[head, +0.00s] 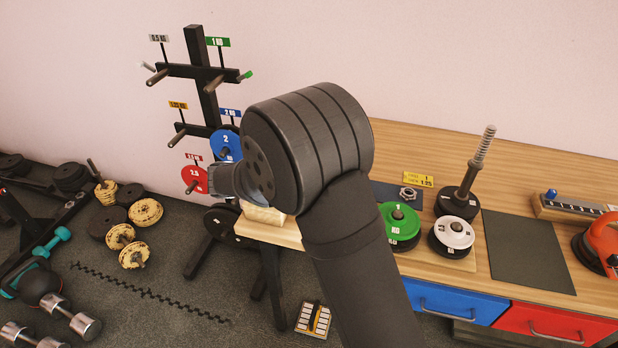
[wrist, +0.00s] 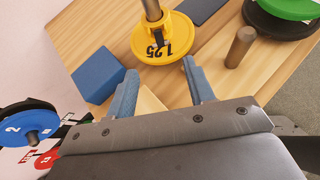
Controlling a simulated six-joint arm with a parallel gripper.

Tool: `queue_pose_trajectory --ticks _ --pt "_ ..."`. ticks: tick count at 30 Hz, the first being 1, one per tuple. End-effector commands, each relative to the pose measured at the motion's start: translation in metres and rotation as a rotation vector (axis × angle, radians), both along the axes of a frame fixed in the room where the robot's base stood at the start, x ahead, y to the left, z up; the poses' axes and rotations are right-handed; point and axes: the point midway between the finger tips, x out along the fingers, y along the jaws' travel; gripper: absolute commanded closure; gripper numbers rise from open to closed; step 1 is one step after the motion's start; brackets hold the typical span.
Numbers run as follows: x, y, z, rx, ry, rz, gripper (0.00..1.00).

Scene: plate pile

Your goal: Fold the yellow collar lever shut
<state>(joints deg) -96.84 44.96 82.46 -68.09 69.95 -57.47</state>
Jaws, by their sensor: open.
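A yellow disc marked 1.25 (wrist: 166,38) lies on the wooden bench in the wrist view, around a metal post (wrist: 152,8) that runs out of the top of the picture. In the head view my arm hides the disc and the fingertips.
A blue block (wrist: 97,71) is left of the fingers, a brown peg (wrist: 240,47) right. A green disc (head: 398,226), a white disc (head: 453,232) and a spring-topped post (head: 477,165) stand on the bench (head: 400,150). A plate rack (head: 208,85) stands behind left.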

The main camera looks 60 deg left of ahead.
Motion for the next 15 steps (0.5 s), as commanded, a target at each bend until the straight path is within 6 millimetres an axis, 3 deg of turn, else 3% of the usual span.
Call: queue_pose_trajectory --ticks 7,15 --pt "-0.048 -0.009 0.027 0.001 0.0 0.003 0.52" --pt "-0.07 -0.013 0.04 0.0 0.0 0.0 0.52"
